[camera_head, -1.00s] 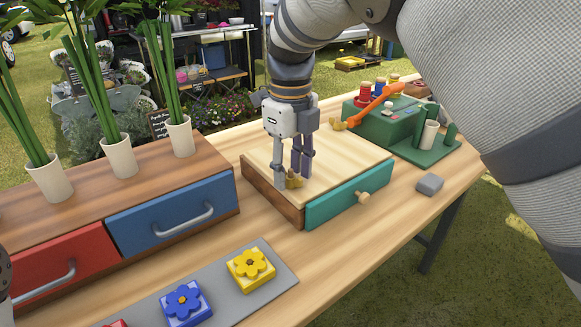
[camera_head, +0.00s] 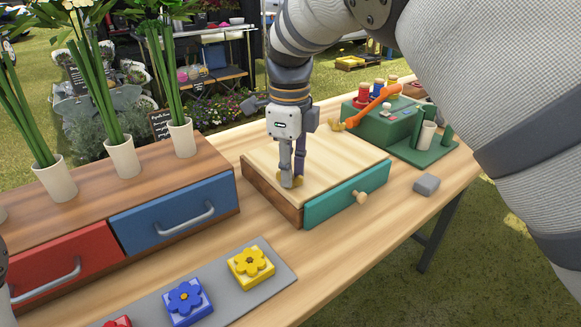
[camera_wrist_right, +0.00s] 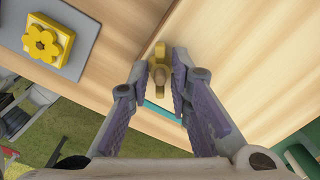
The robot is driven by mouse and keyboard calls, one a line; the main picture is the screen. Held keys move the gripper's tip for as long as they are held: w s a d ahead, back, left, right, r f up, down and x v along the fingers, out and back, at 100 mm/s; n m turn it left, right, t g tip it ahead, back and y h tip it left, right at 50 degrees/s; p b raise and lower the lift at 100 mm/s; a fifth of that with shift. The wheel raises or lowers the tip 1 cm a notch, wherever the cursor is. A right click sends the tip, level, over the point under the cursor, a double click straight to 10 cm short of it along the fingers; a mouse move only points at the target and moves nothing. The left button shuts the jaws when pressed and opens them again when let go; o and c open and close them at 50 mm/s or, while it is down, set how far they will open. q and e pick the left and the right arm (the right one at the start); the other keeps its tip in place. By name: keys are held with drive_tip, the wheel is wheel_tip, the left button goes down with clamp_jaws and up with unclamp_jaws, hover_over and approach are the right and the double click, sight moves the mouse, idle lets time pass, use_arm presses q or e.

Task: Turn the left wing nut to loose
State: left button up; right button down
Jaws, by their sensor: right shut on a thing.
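The left wing nut (camera_head: 284,181) is yellow and sits on the near left corner of the light wooden box top (camera_head: 330,160). In the right wrist view the wing nut (camera_wrist_right: 159,52) stands on a brown post between my fingertips. My right gripper (camera_head: 291,182) points down at that corner, with its fingers on either side of the wing nut and shut on it. It also shows in the right wrist view (camera_wrist_right: 160,80). A second yellow wing nut (camera_head: 337,127) sits at the box's far corner. My left gripper is not clearly visible.
A grey block (camera_head: 426,184) lies to the right. A drawer cabinet (camera_head: 150,175) with vases and a flower-tile mat (camera_head: 277,281) are left.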

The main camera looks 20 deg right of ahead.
drive_tip(key=n, duration=0.5)
drive_tip(key=shift+n, duration=0.3)
drive_tip(key=n, duration=0.6)
drive_tip(key=shift+p, duration=0.35)
drive_tip(key=n, duration=0.6)
drive_tip(key=shift+n, duration=0.3)
drive_tip(key=n, duration=1)
drive_tip(key=shift+f+n, duration=0.1)
drive_tip(key=shift+n, duration=0.3)
drive_tip(key=n, duration=1.2)
drive_tip(key=shift+n+b, duration=0.3)
drive_tip(key=shift+n, duration=0.1)
drive_tip(key=n, duration=0.5)
drive_tip(key=shift+n, duration=0.3)
